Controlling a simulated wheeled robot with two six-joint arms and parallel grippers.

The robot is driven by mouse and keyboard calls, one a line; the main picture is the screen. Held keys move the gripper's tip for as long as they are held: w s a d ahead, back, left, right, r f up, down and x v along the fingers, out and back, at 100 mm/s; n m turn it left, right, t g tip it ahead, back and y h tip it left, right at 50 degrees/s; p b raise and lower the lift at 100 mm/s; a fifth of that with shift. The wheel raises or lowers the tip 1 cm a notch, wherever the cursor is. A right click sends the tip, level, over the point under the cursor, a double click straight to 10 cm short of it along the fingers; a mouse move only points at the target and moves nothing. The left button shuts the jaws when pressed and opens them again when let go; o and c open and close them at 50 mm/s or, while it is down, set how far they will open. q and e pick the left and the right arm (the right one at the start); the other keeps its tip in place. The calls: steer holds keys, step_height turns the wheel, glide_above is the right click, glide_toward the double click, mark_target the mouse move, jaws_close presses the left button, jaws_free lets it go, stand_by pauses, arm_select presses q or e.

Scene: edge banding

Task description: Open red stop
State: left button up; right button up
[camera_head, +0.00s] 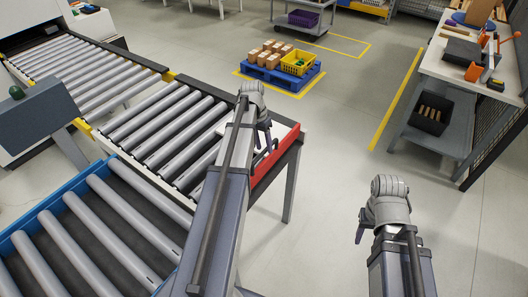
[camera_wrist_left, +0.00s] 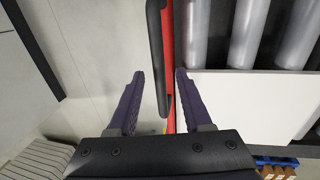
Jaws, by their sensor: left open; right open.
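The red stop (camera_head: 274,166) is a red bar along the right end of the roller conveyor. In the left wrist view it is a thin red strip (camera_wrist_left: 169,90) with a black handle (camera_wrist_left: 157,55) along its left side. My left gripper (camera_head: 263,142) is over the stop; its arm hides part of the bar. In the wrist view its two purple fingers (camera_wrist_left: 158,73) are apart, one on each side of the handle and strip, with nothing clamped. I cannot tell how deep the handle lies between them. My right gripper (camera_head: 362,226) is open and empty over bare floor.
A white panel (camera_wrist_left: 240,100) lies beside the stop at the end of the grey rollers (camera_head: 165,130). A blue-framed conveyor (camera_head: 85,225) is in front. A blue pallet (camera_head: 280,76) with boxes stands behind. A workbench (camera_head: 455,70) is at the right. The floor between is free.

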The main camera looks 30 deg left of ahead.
arm_select(q)
steer(key=shift+f, duration=0.2)
jaws_close()
stand_by(0.3)
steer(key=shift+d, duration=0.1)
stand_by(1.0)
